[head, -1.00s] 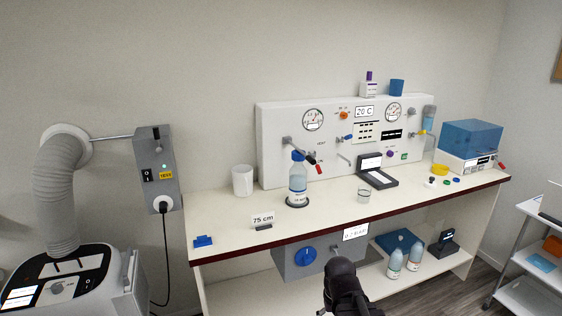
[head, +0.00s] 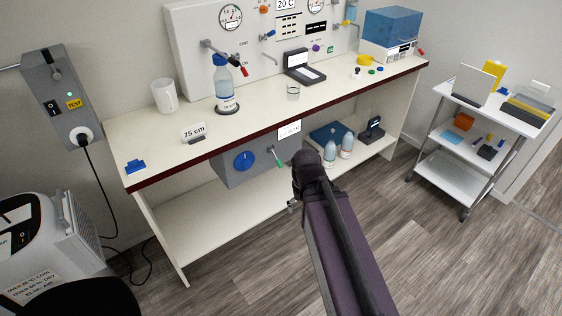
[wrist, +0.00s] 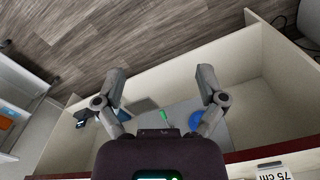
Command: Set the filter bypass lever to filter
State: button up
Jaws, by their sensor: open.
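A lever with a green grip (head: 277,158) is on the front of a grey box (head: 228,176) hung under the counter. It points down and slightly right in the head view. In the wrist view the green grip (wrist: 164,116) shows small between my fingers. A white label (head: 289,130) above it is too small to read, so I cannot confirm it is the filter bypass lever. My gripper (wrist: 163,82) is open and empty, its fingers spread wide, apart from the lever. My arm hides most of the gripper in the head view.
A blue round knob (head: 244,161) is left of the lever on the box. The counter's dark red edge (head: 200,154) overhangs it. A lower shelf (head: 235,205) holds bottles (head: 330,148) at the right. The wooden floor (head: 420,225) in front is clear up to a white cart (head: 452,178).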

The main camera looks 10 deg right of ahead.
aim_at(279, 160)
jog(key=k, duration=0.65)
jog(key=z, duration=0.55)
jog(key=i, duration=1.35)
jog(key=u, duration=0.25)
